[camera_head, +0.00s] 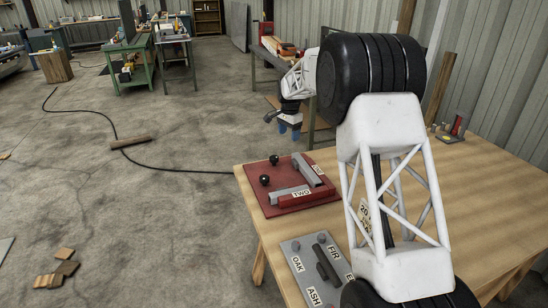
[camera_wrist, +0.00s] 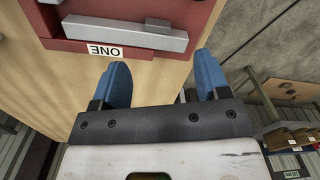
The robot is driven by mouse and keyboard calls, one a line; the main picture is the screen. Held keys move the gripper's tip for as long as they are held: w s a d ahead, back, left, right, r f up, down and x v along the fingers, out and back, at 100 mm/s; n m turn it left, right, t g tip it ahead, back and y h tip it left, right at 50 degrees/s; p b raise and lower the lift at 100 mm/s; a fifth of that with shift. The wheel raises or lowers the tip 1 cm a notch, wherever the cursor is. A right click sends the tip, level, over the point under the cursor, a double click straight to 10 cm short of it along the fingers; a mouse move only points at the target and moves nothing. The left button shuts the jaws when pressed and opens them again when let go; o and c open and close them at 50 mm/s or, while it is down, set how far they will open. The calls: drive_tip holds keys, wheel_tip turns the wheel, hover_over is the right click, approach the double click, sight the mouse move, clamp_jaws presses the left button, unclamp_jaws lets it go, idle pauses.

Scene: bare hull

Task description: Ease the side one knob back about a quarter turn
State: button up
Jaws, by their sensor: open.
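A red panel (camera_head: 280,206) lies on the wooden table and carries two grey bars and two black knobs. The far bar (camera_head: 307,170) has a label that is hard to read here; in the wrist view a grey bar (camera_wrist: 125,33) stands beside an upside-down ONE label (camera_wrist: 104,52). The near bar (camera_head: 288,195) is labelled TWO. The far black knob (camera_head: 274,160) and near black knob (camera_head: 264,180) are at the panel's left. No knob is clearly seen in the wrist view. My gripper (camera_head: 284,128) is open and empty, above the panel's far side; its blue fingers (camera_wrist: 162,80) are spread apart.
Small items (camera_head: 450,132) stand at the table's far right. A cable (camera_head: 115,132) crosses the floor.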

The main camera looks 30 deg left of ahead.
hover_over(274, 157)
wheel_tip(274, 157, down, 6)
drive_tip(key=shift+s+f, duration=0.1)
drive_tip(key=shift+f, duration=3.85)
drive_tip(key=shift+c, duration=0.3)
drive_tip(key=c, duration=0.9)
